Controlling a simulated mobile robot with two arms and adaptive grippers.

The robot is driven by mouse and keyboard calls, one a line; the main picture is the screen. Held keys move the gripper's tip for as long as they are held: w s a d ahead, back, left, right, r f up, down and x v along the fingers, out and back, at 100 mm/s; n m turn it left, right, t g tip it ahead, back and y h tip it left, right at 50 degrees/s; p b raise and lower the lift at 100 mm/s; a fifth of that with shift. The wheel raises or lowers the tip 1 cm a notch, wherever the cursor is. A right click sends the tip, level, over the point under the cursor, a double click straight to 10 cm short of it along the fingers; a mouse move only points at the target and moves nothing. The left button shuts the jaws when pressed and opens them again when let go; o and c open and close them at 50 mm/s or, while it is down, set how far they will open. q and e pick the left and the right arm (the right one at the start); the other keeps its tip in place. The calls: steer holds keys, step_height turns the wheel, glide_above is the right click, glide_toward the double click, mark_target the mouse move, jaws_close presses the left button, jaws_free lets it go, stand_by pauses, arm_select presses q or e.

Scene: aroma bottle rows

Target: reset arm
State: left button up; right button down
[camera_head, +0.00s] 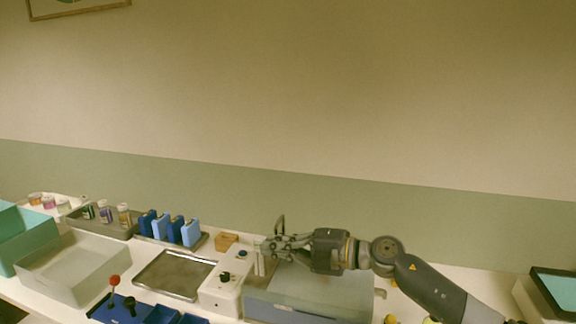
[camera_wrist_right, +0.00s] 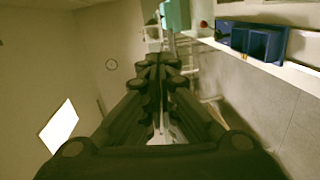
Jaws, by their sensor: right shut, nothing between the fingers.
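My right gripper (camera_head: 276,248) reaches in from the right in the head view. It is above the left end of the grey box (camera_head: 310,290), beside a white device with black knobs (camera_head: 224,290). In the right wrist view its fingers (camera_wrist_right: 157,62) are together, with nothing between them. My left gripper is not in view.
A metal tray (camera_head: 174,275), a clear bin (camera_head: 72,268) and a teal bin (camera_head: 22,236) fill the left side. A black-topped box (camera_head: 556,288) is far right.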

steer(key=s+d+f+m+t+h, duration=0.4)
steer(key=s+d+f+m+h, duration=0.4)
steer(key=m, duration=0.5)
steer(key=s+d+f+m+t+h, duration=0.4)
steer(key=d+f+m+h, duration=0.45)
steer(key=m, duration=0.45)
steer(key=s+d+f+m+g, duration=0.1)
steer(key=s+d+f+g, duration=0.2)
steer(key=s, duration=0.6)
steer(key=s+d+f+m+g+y, duration=0.1)
steer(key=s+d+f+g, duration=0.1)
steer(key=s+f+g, duration=0.5)
steer(key=s+d+f+m, duration=0.1)
steer(key=s+d+f, duration=0.15)
steer(key=s, duration=0.95)
step_height(320, 180, down, 26)
steer(key=g, duration=0.1)
steer(key=s+d+f+g, duration=0.1)
steer(key=s+d+f, duration=0.1)
steer(key=s+f, duration=1.5)
steer(key=shift+s+g, duration=0.3)
